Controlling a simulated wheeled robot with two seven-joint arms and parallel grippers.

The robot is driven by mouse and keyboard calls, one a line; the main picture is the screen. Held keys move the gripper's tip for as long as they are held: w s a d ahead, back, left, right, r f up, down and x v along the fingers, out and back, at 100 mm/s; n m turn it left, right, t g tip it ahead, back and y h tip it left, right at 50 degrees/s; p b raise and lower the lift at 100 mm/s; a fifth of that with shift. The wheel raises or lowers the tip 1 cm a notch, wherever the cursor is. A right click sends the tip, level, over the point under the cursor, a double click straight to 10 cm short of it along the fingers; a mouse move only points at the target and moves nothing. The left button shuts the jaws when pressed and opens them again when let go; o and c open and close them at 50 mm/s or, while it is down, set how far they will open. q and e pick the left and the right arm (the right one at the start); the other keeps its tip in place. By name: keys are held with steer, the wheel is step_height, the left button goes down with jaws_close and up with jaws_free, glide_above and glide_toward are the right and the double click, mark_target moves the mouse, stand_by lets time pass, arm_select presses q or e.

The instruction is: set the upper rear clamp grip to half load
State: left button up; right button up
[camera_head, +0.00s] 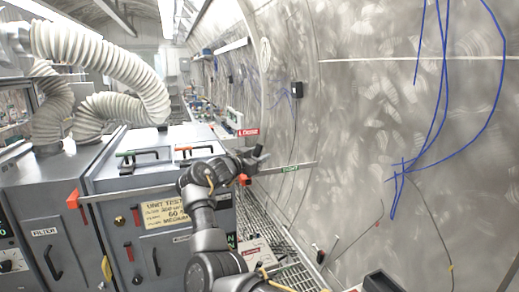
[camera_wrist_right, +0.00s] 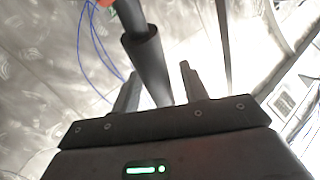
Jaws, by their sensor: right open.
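In the right wrist view a dark cylindrical grip (camera_wrist_right: 145,55) on a thinner rod runs down between the two fingers of my right gripper (camera_wrist_right: 158,82). The fingers stand apart on either side of it; I cannot tell whether either touches it. A red-orange part (camera_wrist_right: 104,4) shows at the upper left there. In the head view my right gripper (camera_head: 258,155) is beside the right end of the grey cabinet, close to a red-orange piece (camera_head: 245,180) on a long bar. The gripper hides part of this spot. I cannot tell which clamp grip this is. My left gripper is not in view.
The grey cabinet (camera_head: 115,172) carries green-tipped and orange-tipped handles on top and a yellow test sign (camera_head: 165,212). White ribbed hoses (camera_head: 100,50) arch above. A red label (camera_head: 248,132) and a green label (camera_head: 291,168) hang near the curved steel wall (camera_head: 350,110).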

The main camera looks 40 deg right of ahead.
steer(key=shift+w+d, duration=0.1)
steer(key=shift+d, duration=0.35)
jaws_close()
steer(key=shift+d, duration=0.1)
